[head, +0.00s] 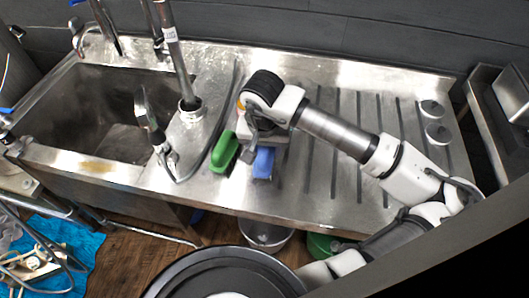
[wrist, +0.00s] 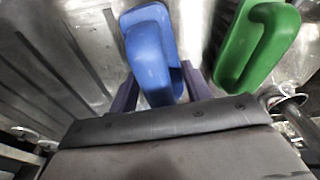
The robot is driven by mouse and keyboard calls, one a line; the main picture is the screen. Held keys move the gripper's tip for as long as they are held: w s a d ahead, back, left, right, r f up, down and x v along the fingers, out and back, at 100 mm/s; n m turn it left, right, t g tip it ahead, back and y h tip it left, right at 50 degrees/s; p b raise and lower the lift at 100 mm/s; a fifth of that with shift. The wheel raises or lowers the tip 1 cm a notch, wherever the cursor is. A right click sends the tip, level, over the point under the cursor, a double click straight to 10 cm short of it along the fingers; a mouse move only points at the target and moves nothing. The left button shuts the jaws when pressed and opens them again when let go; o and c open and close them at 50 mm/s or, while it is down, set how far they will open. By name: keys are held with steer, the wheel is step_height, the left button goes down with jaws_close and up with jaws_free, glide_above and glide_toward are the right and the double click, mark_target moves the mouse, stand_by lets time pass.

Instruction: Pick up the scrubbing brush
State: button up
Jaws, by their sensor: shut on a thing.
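A blue scrubbing brush (head: 263,163) is at the front of the steel drainboard, partly hidden under my gripper (head: 256,148) in the head view. In the wrist view, the same blue brush (wrist: 152,50) sits between the two dark fingers of my gripper (wrist: 160,88), which are shut on it. Its lower part is hidden by the gripper body. I cannot tell whether it touches the drainboard. A green brush (head: 224,152) of similar shape lies just left of it, and it also shows in the wrist view (wrist: 257,45), apart from the fingers.
A sink basin (head: 100,110) with a faucet and a hanging spray hose is on the left. The ribbed drainboard (head: 325,185) is clear to the right, with two round lids (head: 435,120) at its far end. A round dark bin lid (head: 215,275) is below the front edge.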

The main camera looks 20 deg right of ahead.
step_height(320, 180, up, 18)
steer(key=b, duration=0.3)
